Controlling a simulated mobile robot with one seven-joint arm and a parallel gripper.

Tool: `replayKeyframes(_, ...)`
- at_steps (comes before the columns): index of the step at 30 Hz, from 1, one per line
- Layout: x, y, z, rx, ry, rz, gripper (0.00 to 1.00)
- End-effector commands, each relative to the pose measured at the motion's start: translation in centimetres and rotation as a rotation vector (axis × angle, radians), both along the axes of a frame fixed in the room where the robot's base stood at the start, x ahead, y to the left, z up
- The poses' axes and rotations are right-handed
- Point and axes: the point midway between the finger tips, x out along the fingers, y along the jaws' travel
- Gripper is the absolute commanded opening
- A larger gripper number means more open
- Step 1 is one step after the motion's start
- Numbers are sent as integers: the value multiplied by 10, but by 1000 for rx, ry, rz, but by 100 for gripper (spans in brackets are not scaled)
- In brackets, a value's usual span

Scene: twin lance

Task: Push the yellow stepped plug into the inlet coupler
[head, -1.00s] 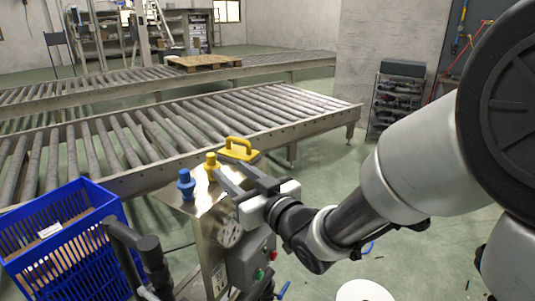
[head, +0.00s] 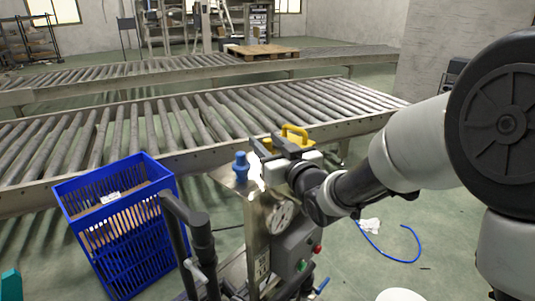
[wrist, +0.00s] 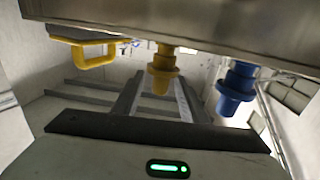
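The yellow stepped plug (wrist: 163,72) stands on the steel top of a cabinet. In the head view the yellow plug (head: 266,144) is partly hidden by my gripper (head: 272,152). A blue stepped plug (head: 241,166) stands beside it; it also shows in the wrist view (wrist: 237,88). My gripper (wrist: 157,90) is open, its two fingers apart with the yellow plug showing between them. I cannot tell if either finger touches it. I cannot make out which part is the inlet coupler.
A yellow handle (head: 295,134) rises from the cabinet's far edge. The steel cabinet (head: 258,212) carries a round gauge (head: 282,217) and red and green buttons. A blue crate (head: 118,225) stands left. Roller conveyors (head: 200,125) run behind. A blue hose (head: 400,255) lies on the floor.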

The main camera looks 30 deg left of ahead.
Motion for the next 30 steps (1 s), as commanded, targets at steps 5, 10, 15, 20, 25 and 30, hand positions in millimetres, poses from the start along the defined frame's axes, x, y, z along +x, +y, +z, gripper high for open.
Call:
replayKeyframes(5, 0, 0, 0, 0, 0, 0, 22)
replayKeyframes(10, 0, 0, 0, 0, 0, 0, 0)
replayKeyframes(15, 0, 0, 0, 0, 0, 0, 0)
replayKeyframes(20, 0, 0, 10, 1, -2, 0, 0)
replayKeyframes(25, 0, 0, 44, 2, -5, 1, 0)
replayKeyframes(30, 0, -1, 77, 2, -4, 0, 0)
